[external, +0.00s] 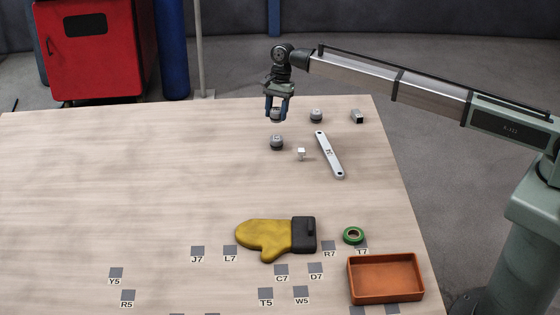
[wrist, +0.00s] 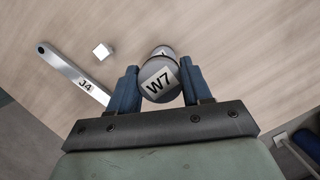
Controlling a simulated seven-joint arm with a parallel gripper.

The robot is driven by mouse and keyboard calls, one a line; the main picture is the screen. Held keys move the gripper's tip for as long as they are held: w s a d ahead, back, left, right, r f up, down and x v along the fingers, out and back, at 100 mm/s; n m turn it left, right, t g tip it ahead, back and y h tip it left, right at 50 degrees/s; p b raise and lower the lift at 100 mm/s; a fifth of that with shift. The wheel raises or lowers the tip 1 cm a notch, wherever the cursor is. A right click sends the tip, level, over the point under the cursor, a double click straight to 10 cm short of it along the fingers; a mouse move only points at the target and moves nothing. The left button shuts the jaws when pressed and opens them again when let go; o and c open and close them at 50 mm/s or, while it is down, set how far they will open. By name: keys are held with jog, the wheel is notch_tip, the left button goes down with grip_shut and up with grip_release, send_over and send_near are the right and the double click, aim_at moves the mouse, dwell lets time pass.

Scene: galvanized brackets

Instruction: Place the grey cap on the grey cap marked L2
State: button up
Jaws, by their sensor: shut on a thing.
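My gripper (external: 277,107) is shut on a grey cap (external: 275,116), which sits between the blue fingertips. The wrist view shows this cap's label, W7 (wrist: 159,86). I cannot tell whether it touches the table. A second grey cap (external: 277,142) stands on the table nearer the front. In the wrist view this cap (wrist: 163,50) is mostly hidden behind the W7 cap, and its label cannot be read. A third grey cap (external: 316,116) stands to the right of my gripper. No L2 marking is legible in either view.
A metal bracket marked J4 (external: 329,155) and a small white cube (external: 301,153) lie right of the second cap. A grey-green block (external: 357,117) is at the back right. A yellow glove (external: 265,237), green ring (external: 353,235) and orange tray (external: 386,278) are nearer the front. The table's left side is clear.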

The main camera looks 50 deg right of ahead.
jog(key=shift+f, duration=3.6)
jog(key=shift+f, duration=0.1)
jog(key=o, duration=1.1)
jog(key=v, duration=1.2)
